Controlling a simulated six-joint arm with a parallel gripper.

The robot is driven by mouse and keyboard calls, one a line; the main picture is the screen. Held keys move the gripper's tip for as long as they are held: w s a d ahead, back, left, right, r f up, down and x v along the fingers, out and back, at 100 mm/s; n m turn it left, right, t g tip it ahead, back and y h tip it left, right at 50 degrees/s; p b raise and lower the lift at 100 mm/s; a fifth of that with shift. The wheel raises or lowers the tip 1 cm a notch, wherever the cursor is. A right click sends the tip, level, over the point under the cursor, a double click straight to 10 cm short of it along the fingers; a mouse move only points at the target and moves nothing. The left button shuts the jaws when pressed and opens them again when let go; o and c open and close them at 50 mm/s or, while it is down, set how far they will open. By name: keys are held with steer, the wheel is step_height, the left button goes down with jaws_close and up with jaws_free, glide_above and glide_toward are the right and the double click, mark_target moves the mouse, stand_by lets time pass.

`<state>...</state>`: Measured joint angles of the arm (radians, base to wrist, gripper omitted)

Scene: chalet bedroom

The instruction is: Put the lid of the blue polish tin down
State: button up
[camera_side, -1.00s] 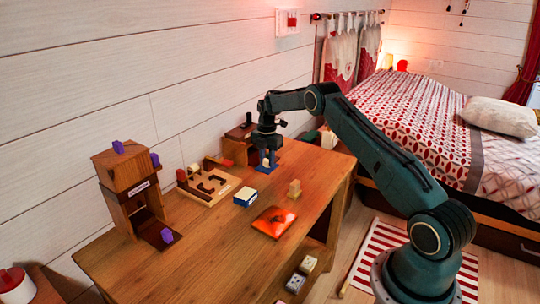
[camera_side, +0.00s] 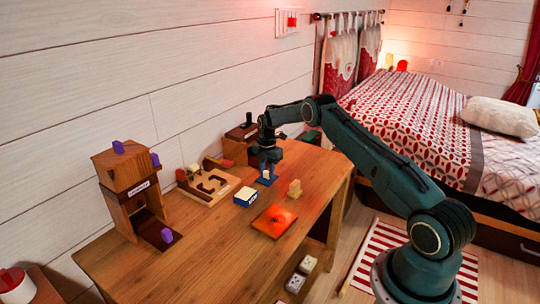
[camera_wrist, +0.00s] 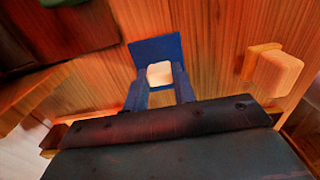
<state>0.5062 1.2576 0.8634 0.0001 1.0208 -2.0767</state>
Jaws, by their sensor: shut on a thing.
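My gripper (camera_side: 266,170) is shut on the lid (camera_side: 264,181), a flat blue square with a pale cream piece in its middle. In the wrist view the cream piece sits between my two blue fingertips (camera_wrist: 161,80), and the blue square (camera_wrist: 153,46) spreads beyond them. The lid is low over the table; whether it touches the wood I cannot tell. The blue polish tin (camera_side: 245,197), blue-sided with a pale top and a white label, appears to be the box on the table, left of and nearer than the lid.
A pale wooden block piece (camera_side: 294,188) stands to the right of the lid and also shows in the wrist view (camera_wrist: 273,72). An orange-red flat item (camera_side: 274,221) lies nearer. The table's near part is clear.

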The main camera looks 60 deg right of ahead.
mark_target(267, 171)
steer(key=shift+f, duration=0.15)
steer(key=o, duration=0.9)
steer(key=shift+o, duration=0.2)
step_height(267, 171, up, 12)
steer(key=shift+r, duration=0.2)
stand_by(0.4)
